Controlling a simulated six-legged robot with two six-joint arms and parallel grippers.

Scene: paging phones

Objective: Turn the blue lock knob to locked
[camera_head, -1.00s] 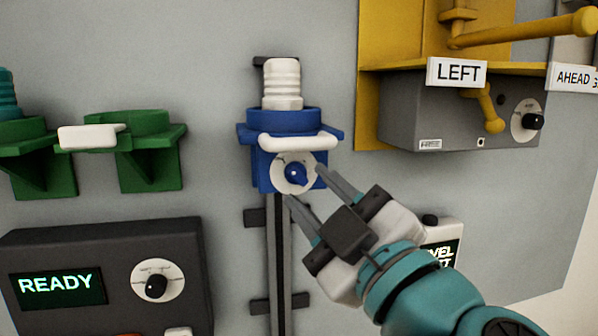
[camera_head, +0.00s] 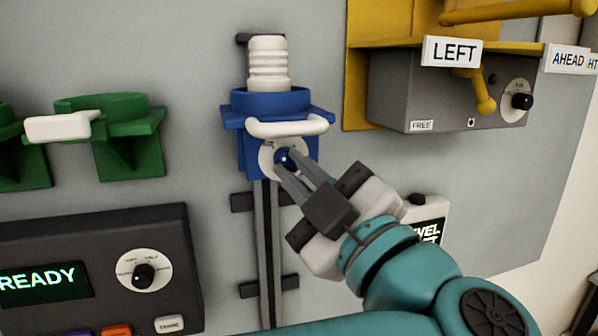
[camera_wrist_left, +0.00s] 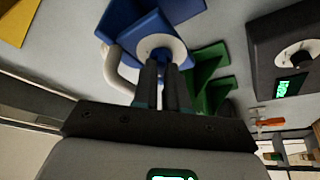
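The blue lock knob (camera_head: 283,158) sits on a round white dial (camera_head: 268,165) on the front of the blue bracket (camera_head: 245,145), below its white bar handle. My left gripper (camera_head: 286,168) reaches it from the lower right, its two fingers closed together at the knob. In the left wrist view the fingertips (camera_wrist_left: 164,66) meet at the white dial (camera_wrist_left: 174,45) and hide most of the knob. The knob's pointer direction and the dial's marks cannot be read. My right gripper is in neither view.
A white ribbed cylinder (camera_head: 268,65) stands in the blue bracket. Green brackets (camera_head: 130,140) are to the left, a dark READY panel (camera_head: 100,222) at lower left. A yellow frame (camera_head: 357,85) with a grey box (camera_head: 400,95) is at upper right. A small LEVEL display (camera_head: 428,232) is behind my wrist.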

